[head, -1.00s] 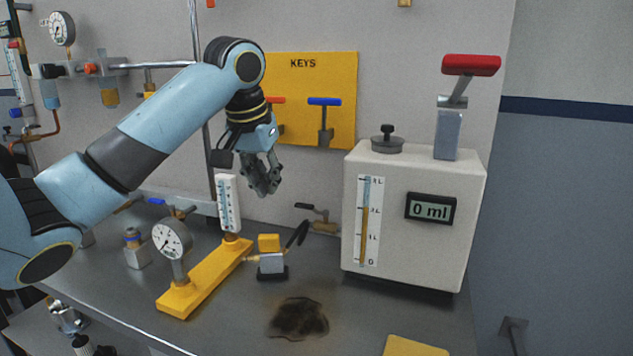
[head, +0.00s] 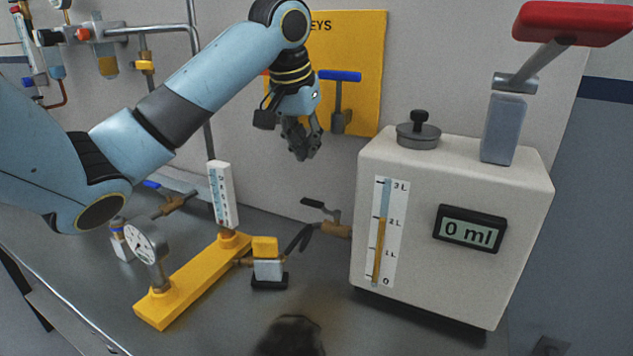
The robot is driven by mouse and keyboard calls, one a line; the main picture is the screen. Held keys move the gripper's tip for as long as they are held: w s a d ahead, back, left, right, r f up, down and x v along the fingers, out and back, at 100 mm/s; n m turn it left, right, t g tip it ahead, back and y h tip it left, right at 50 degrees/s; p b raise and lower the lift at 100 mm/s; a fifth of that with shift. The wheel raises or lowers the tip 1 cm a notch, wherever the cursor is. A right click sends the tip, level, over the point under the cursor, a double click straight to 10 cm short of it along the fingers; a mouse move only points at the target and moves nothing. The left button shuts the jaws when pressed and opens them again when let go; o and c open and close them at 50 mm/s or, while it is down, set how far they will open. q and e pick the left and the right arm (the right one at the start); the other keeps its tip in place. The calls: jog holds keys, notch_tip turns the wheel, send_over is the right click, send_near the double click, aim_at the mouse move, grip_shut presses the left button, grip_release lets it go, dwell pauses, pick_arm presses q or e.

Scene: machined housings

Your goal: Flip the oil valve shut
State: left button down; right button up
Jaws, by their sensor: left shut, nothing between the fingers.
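The oil tank is a white box (head: 400,180) with a level strip, a display reading "0 ml" and a red-handled pump lever (head: 570,22) on top. A brass valve (head: 335,230) sits at its left side, low above the bench. The valve's dark lever (head: 313,204) points left, roughly along the valve body. A black hose (head: 299,238) hangs at its left end. My left gripper (head: 305,157) is shut and empty, with fingers pointing down. In the picture it is above the valve lever and apart from it.
A yellow base (head: 190,283) carries a dial gauge (head: 146,244) and a white scale (head: 223,194). A small yellow-topped block (head: 266,269) stands beside it. A yellow KEYS board (head: 362,60) hangs behind.

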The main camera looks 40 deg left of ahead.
aim_at(321, 208)
pick_arm(q)
jog(key=x, duration=1)
